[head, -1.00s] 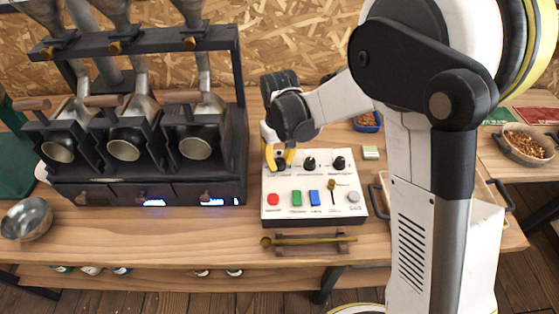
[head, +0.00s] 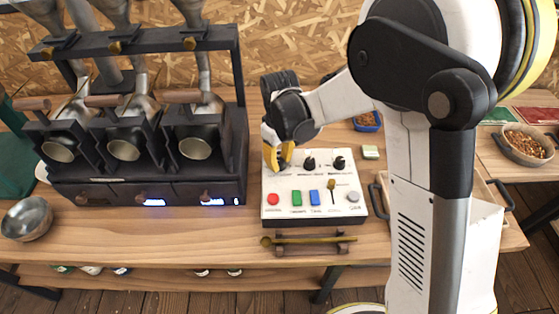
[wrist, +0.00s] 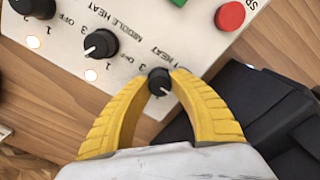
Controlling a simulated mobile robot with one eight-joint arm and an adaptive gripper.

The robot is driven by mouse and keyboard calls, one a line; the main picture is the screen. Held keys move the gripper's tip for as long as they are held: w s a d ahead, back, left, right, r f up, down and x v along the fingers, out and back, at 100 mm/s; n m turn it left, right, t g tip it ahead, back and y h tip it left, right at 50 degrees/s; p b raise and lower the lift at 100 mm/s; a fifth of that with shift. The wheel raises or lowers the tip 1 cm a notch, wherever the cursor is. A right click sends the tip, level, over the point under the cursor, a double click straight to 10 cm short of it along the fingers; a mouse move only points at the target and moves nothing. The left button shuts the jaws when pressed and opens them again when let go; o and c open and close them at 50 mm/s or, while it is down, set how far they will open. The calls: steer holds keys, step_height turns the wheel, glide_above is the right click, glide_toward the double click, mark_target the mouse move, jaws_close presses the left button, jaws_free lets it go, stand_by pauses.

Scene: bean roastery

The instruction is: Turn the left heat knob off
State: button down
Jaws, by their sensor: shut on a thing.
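The white control panel (head: 275,205) stands on the bench with three black knobs in a row along its back. The left heat knob (wrist: 160,82) is between the yellow fingertips of my gripper (wrist: 161,78) in the wrist view. My gripper (head: 278,160) is shut on this knob, pointing down from above. The knob's white pointer line shows near its lower end in the wrist view; its exact setting I cannot tell, as the fingers cover part of the markings. The middle knob (wrist: 100,45), labelled middle heat, is apart from the fingers, with its white line toward the lower left.
The right knob (head: 340,163) and red, green and blue buttons with a small lever (head: 332,190) are on the same panel. The dark roaster (head: 150,190) stands close on the left. A brass scoop (head: 308,239) lies in front.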

mark_target(280, 161)
steer(key=c, duration=1)
jaws_free()
steer(key=shift+c, duration=0.2)
step_height(280, 161, up, 12)
